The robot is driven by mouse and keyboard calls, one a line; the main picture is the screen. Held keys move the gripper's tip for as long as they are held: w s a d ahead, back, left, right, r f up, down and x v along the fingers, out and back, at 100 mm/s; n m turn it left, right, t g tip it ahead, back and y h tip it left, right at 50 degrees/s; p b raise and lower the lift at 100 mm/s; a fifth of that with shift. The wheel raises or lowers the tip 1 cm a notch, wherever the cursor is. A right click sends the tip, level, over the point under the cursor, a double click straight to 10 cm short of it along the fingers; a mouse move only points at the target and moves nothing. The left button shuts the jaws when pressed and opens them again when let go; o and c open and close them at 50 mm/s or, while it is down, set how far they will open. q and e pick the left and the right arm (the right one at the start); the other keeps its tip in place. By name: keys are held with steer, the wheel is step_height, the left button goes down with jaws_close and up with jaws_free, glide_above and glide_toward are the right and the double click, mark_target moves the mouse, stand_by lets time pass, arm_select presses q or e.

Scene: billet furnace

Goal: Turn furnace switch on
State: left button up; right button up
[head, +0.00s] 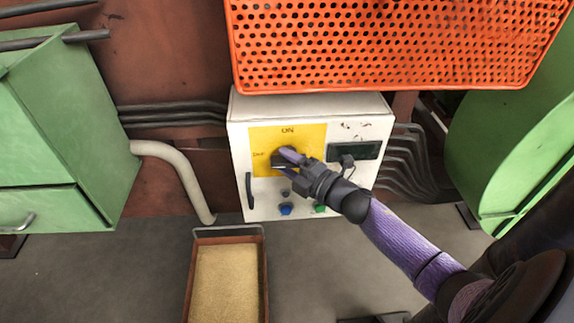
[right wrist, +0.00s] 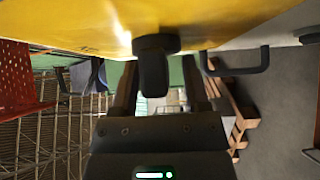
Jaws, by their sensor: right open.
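The furnace switch is a dark knob (head: 277,162) on a yellow plate (head: 314,134) of the white control box. The plate reads "ON" at the top and "OFF" at the left. My right gripper (head: 288,165) is at the knob, coming from the lower right, and covers part of it. In the right wrist view the knob's handle (right wrist: 153,72) stands between the two open fingers, with gaps visible on both sides. I cannot tell for sure which label the knob points to. My left gripper is not in view.
The control box (head: 240,122) also carries a dark display (head: 368,151), blue (head: 285,209) and green (head: 320,208) buttons and a side handle (head: 249,190). An orange perforated panel (head: 400,45) hangs above. A sand-filled tray (head: 190,275) stands below. Green cabinets flank the box.

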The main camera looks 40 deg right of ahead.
steer(key=shift+c, duration=0.3)
jaws_close()
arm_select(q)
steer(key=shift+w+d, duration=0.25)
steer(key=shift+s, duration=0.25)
